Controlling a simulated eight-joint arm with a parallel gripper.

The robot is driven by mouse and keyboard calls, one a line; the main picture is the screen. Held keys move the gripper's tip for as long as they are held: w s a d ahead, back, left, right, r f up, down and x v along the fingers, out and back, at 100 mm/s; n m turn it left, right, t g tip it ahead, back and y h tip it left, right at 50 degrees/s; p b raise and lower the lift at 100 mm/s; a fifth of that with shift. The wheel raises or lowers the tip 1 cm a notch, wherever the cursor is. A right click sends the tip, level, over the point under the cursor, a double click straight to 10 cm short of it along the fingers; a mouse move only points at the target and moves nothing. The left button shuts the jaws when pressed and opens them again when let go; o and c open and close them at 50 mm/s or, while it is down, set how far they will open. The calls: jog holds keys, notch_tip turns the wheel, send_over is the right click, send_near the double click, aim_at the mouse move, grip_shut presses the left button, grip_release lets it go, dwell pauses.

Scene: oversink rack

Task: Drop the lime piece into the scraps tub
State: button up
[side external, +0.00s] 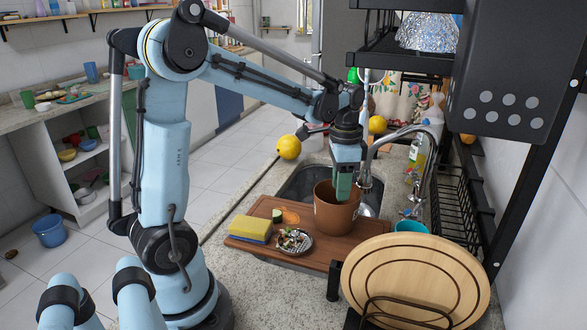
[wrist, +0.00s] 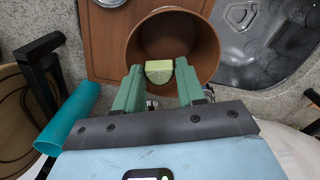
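The brown tub (side external: 335,215), which I take to be the scraps tub, stands upright on a wooden board beside the sink. It also shows in the wrist view (wrist: 207,45), open toward the camera. My gripper (side external: 342,188) points down over the tub, with its green fingertips at or just inside the mouth. In the wrist view my gripper (wrist: 160,82) has the pale green lime piece (wrist: 159,71) between its two fingertips, which appear to touch it on both sides. The lime piece is hidden in the side view. The tub's floor looks bare where it shows.
The sink (side external: 300,185) and faucet (side external: 395,135) are behind. A teal cup (side external: 410,227) and round board (side external: 415,285) stand right.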

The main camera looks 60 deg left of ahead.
jog(key=o, duration=0.4)
notch_tip(320, 180, up, 12)
dwell(0.7)
jog(key=s+d+f+n+t, duration=0.4)
jog(key=s+d+f+t, duration=0.3)
jog(key=d, duration=0.4)
notch_tip(320, 180, down, 2)
jog(key=shift+s+f, duration=0.1)
jog(key=shift+s, duration=0.4)
